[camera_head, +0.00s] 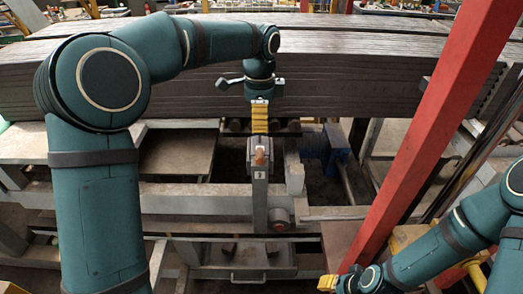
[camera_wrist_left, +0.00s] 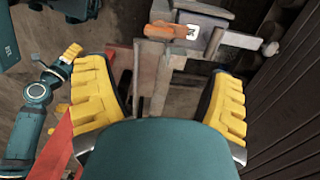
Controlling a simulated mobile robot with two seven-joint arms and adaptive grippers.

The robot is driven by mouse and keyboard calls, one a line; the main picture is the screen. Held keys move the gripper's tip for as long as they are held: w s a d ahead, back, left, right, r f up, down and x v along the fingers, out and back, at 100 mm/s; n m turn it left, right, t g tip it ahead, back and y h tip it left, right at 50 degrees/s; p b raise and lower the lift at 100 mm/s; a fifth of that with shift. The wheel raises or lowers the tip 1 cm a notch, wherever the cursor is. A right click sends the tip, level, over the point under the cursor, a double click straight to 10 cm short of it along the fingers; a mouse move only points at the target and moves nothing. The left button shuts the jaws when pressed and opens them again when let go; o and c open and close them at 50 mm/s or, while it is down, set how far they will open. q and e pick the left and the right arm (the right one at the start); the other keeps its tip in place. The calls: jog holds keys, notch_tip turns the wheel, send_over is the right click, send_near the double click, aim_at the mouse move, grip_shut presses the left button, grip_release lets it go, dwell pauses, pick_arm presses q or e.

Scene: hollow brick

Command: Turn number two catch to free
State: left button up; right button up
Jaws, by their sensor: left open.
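An orange catch lever (camera_head: 259,157) sits on top of a grey upright post (camera_head: 260,205), just above a small white number plate (camera_head: 261,174) whose digit is too small to read surely. In the left wrist view the orange lever (camera_wrist_left: 170,30) lies beside the plate (camera_wrist_left: 192,31). My left gripper (camera_head: 259,132) points down just above the lever. In its wrist view the yellow fingers (camera_wrist_left: 155,75) are spread wide with nothing between them, and the lever is beyond the tips. My right gripper (camera_head: 327,283) is low at the bottom edge; its fingers are too small to judge.
A stack of long dark boards (camera_head: 370,75) fills the back behind my left gripper. A red slanted post (camera_head: 430,130) stands to the right, between the catch and my right arm. A grey metal frame (camera_head: 190,200) and a blue part (camera_head: 337,145) flank the post.

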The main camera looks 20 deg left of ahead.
aim_at(260, 152)
pick_arm(q)
notch_tip(260, 152, down, 12)
jog(key=shift+s+f+b, duration=0.1)
jog(key=shift+b, duration=0.45)
jog(key=c, duration=1.2)
